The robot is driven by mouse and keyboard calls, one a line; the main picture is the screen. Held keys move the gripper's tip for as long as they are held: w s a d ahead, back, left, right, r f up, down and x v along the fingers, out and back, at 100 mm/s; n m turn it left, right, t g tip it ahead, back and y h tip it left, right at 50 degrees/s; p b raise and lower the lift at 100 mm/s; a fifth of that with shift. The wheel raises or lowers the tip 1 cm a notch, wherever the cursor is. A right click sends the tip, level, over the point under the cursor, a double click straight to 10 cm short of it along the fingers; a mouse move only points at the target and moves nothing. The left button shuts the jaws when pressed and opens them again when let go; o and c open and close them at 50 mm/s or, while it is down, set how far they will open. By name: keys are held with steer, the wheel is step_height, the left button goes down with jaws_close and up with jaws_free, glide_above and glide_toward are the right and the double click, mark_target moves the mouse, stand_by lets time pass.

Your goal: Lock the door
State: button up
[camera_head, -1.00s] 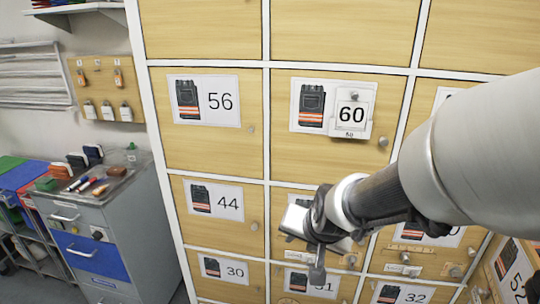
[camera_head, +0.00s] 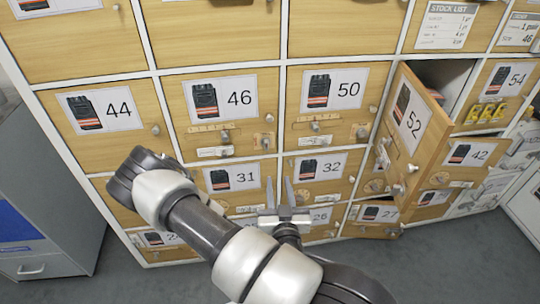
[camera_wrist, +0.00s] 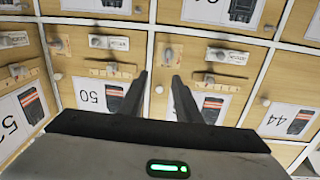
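A locker door labelled 52 (camera_head: 414,118) stands swung open at the right of the head view, with a dark compartment showing behind it. Door 52 also shows at the left edge of the wrist view (camera_wrist: 15,122). Door 27 (camera_head: 379,213) below appears to stand ajar. Doors 46 (camera_head: 227,100) and 50 (camera_head: 330,92) look shut; each has a knob, a wooden strip and a small tag. My gripper (camera_head: 280,183) is open and empty in front of the lower doors, near 31 and 32. Its fingers stand apart in the wrist view (camera_wrist: 160,85).
Door 44 (camera_head: 112,113) is at the left. Door 54 (camera_head: 500,90) at the right bears yellow labels. A grey cabinet (camera_head: 45,200) stands at the lower left. White units (camera_head: 515,150) stand at the far right. Grey floor shows below the lockers.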

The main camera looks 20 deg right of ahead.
steer(key=n+t+y, duration=0.1)
steer(key=b, duration=0.7)
glide_toward(267, 145)
steer(key=x, duration=0.8)
steer(key=shift+w+b, duration=0.1)
steer(key=shift+b, duration=0.25)
jaws_close()
